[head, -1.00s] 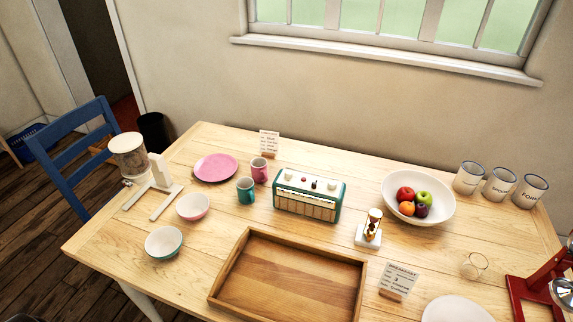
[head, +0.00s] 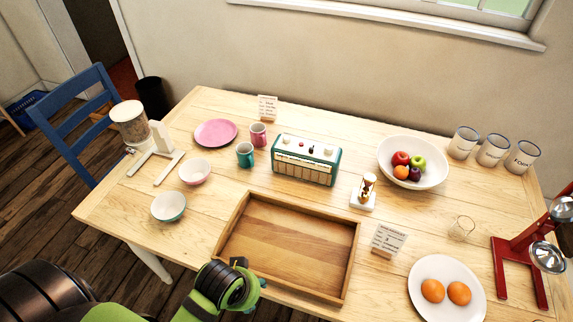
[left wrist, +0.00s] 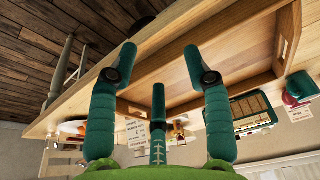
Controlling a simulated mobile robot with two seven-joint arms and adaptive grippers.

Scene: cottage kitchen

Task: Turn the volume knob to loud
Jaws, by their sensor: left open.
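A teal and cream radio (head: 306,160) stands upright on the table behind the wooden tray. Several small knobs (head: 311,149) sit on its pale top, one red and one dark; their markings are too small to read. My left gripper (head: 255,284) is at the tray's front left edge, well in front of the radio and touching nothing I can make out. In the left wrist view its teal fingers (left wrist: 158,65) are spread and empty, and the radio (left wrist: 240,112) shows tilted beyond the tray. My right gripper is not in view.
The empty wooden tray (head: 241,215) lies between my left gripper and the radio. Pink (head: 258,135) and teal (head: 245,155) mugs stand left of the radio. An hourglass (head: 364,190) and a fruit bowl (head: 436,180) are right. A card (head: 267,107) stands behind.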

